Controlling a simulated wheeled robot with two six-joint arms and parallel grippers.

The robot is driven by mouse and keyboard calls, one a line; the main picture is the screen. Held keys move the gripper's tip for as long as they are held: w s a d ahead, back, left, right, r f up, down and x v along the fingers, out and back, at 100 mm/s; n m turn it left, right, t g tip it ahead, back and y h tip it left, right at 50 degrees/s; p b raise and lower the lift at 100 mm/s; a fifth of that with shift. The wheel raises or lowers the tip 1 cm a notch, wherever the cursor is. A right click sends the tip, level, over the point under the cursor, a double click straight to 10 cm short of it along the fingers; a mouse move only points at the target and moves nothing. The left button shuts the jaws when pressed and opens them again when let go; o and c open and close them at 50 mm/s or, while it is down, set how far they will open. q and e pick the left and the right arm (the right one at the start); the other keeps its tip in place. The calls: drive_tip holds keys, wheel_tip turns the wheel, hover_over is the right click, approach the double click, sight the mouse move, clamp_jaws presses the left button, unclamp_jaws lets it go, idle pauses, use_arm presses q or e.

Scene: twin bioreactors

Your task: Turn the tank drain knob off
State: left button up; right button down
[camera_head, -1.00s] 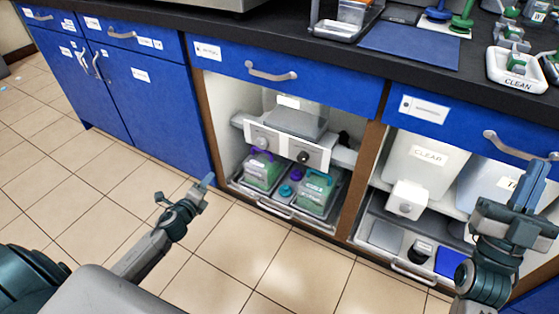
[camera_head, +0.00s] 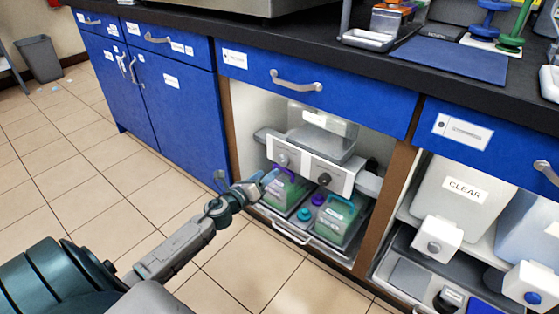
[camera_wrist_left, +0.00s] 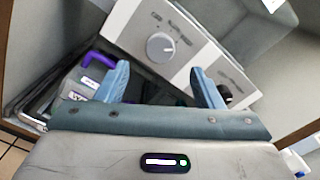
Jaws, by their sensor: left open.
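A white control panel (camera_head: 312,168) sits under a clear tank (camera_head: 325,132) in the open cabinet bay. It carries a light grey knob (camera_head: 283,160) on the left and a dark knob (camera_head: 324,180) on the right. My left gripper (camera_head: 270,177) is open and empty, just in front of the panel's lower left. In the left wrist view the grey knob (camera_wrist_left: 160,46) lies beyond and between the open fingers (camera_wrist_left: 160,85), apart from them. The dark knob (camera_wrist_left: 224,92) is partly hidden behind the right finger. The panel's lettering is too blurred to read. My right gripper is out of view.
Below the panel, green containers with a purple handle (camera_head: 284,172) and a teal handle (camera_head: 341,202) stand in a tray. The right bay holds a tank marked CLEAR (camera_head: 462,188) and a blue knob (camera_head: 532,297). Open tiled floor (camera_head: 110,185) lies left.

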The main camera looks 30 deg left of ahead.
sight(281, 162)
use_arm(q)
drive_tip(key=w, duration=0.2)
drive_tip(key=w+p, duration=0.1)
drive_tip(key=w, duration=0.4)
drive_tip(key=shift+w+d, duration=0.3)
drive_tip(key=shift+w, duration=0.05)
drive_tip(key=c, duration=1)
